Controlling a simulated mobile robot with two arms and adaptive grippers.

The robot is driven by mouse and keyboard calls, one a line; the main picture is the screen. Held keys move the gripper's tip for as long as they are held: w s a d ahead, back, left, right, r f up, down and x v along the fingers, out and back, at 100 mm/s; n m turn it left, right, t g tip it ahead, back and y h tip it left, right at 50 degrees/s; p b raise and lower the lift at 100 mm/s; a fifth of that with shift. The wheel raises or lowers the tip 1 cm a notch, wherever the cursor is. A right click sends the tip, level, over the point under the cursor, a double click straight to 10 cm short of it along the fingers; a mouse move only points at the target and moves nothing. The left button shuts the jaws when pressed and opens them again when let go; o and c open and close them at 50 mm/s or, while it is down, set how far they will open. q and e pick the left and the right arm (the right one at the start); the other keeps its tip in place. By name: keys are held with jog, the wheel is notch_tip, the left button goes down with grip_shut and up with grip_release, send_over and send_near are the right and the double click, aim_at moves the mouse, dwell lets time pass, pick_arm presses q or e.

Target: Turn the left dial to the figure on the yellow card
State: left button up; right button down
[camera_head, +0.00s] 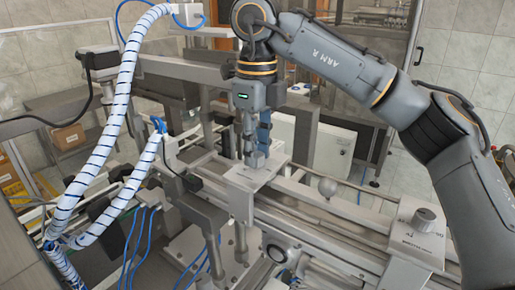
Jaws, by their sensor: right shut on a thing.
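The left dial (255,159) is a small grey knob on a light metal plate (270,178) near the middle of the machine. My right gripper (253,151) points straight down from above and is shut on this knob. The gripper covers much of the knob, and the figures on its plate are too small to read. A second dial (424,218), a grey knob on a lettered plate, stands at the right, apart from the gripper. I cannot make out a yellow card in this view. My left gripper is not in view.
A round grey ball knob (327,187) stands on the rails between the dials. Striped white hoses (120,110) and blue tubes run down the left side. A pale control box (333,150) is behind. Cardboard boxes (68,137) sit at far left.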

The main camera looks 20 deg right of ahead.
jog(key=m+b, duration=0.1)
jog(key=m, duration=0.4)
jog(key=shift+m, duration=0.3)
jog(key=m+b, duration=0.1)
jog(key=m, duration=0.4)
jog(key=shift+m, duration=0.3)
jog(key=c, duration=1.1)
grip_release()
jog(key=shift+r, duration=0.2)
notch_tip(320, 180, up, 12)
jog(key=shift+f, duration=0.2)
